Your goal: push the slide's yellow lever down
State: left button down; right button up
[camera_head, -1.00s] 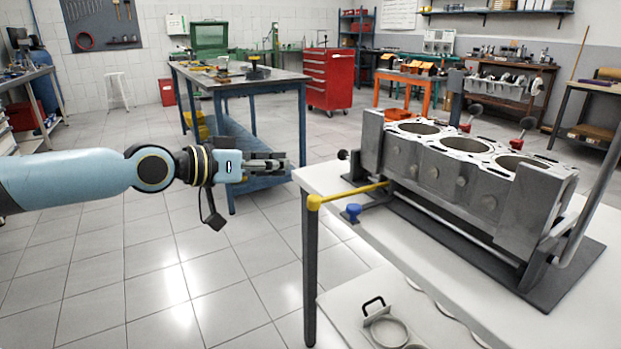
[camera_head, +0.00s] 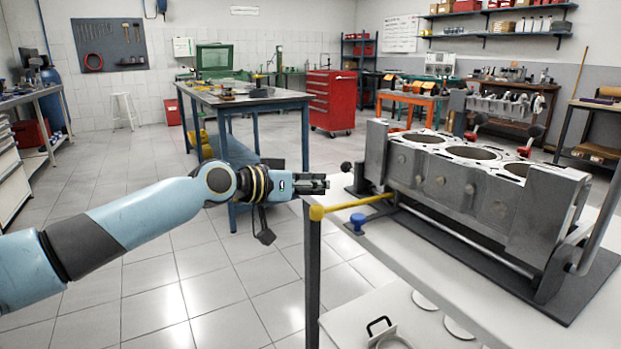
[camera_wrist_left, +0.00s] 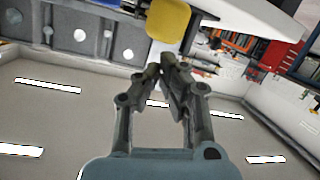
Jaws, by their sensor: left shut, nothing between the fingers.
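The yellow lever (camera_head: 345,206) sticks out to the left from the slide under the engine block (camera_head: 470,180), with its yellow end beyond the white table's corner. My left gripper (camera_head: 326,184) is shut and empty. In the head view it shows just above the lever's end; I cannot tell whether they touch. In the left wrist view the lever's yellow end (camera_wrist_left: 168,20) shows large, just past the closed fingertips (camera_wrist_left: 162,66). My right gripper is not in view.
The white table (camera_head: 440,262) carries the engine block on a dark base. A blue knob (camera_head: 357,222) stands beside the lever. A lower shelf with round parts lies below. Open tiled floor is to the left, with a workbench (camera_head: 250,98) behind.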

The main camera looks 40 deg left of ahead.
pick_arm(q)
jog(key=shift+s+d+f, duration=0.1)
jog(key=shift+s+f, duration=0.35)
jog(key=shift+f, duration=0.15)
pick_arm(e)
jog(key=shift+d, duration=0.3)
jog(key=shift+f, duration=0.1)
